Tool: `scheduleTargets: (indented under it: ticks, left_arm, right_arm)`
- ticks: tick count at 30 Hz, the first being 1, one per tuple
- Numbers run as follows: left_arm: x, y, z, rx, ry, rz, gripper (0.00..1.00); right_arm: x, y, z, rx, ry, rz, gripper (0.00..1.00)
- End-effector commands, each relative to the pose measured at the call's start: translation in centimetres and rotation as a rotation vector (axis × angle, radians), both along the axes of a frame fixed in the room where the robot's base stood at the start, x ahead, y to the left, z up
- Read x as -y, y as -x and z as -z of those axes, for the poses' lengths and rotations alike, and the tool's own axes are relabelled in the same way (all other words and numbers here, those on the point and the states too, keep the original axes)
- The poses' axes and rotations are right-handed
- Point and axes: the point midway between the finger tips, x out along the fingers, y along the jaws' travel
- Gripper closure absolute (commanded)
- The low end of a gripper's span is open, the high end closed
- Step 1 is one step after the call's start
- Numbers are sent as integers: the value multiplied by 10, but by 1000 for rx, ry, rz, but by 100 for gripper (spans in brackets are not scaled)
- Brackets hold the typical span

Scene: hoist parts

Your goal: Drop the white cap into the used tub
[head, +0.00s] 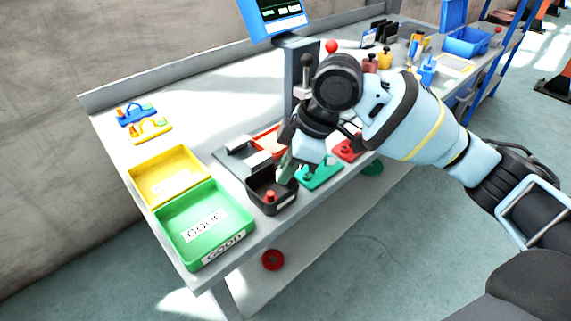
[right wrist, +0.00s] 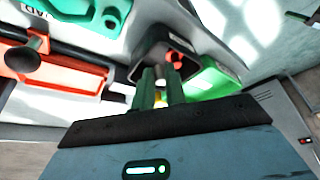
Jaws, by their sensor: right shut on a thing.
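The used tub is the small black tub (head: 262,203) at the table's front edge, with red pieces inside. It also shows in the right wrist view (right wrist: 146,48), just beyond my fingertips. My right gripper (head: 285,172) points down at the tub's back right side, its green fingers overlapping the rim in the picture. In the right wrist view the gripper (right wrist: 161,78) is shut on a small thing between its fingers. Only a pale, yellowish bit of it shows; I take it as the white cap, mostly hidden. My left gripper is out of view.
A green GOOD tray (head: 205,222) and a yellow tray (head: 168,176) stand left of the tub. A green fixture (head: 322,174) and a red one (head: 347,150) stand to its right. A screen post (head: 295,80) rises behind. A red ring (head: 272,260) lies below the tabletop.

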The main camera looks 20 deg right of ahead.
Motion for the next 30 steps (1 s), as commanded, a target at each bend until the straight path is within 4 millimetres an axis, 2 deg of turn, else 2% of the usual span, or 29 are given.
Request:
scheduleTargets:
  ticks: [2, 11, 12, 18, 30]
  left_arm:
    - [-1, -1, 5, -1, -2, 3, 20]
    - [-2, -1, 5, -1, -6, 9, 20]
    - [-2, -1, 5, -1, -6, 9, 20]
    - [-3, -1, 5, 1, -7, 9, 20]
    - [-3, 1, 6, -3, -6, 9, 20]
  right_arm:
    - [0, 0, 6, 0, 0, 0, 100]
    - [0, 0, 5, 2, 0, 0, 100]
    - [0, 0, 5, 2, 0, 0, 84]
    - [0, 0, 5, 2, 0, 1, 62]
    - [2, -1, 4, 4, 2, 4, 62]
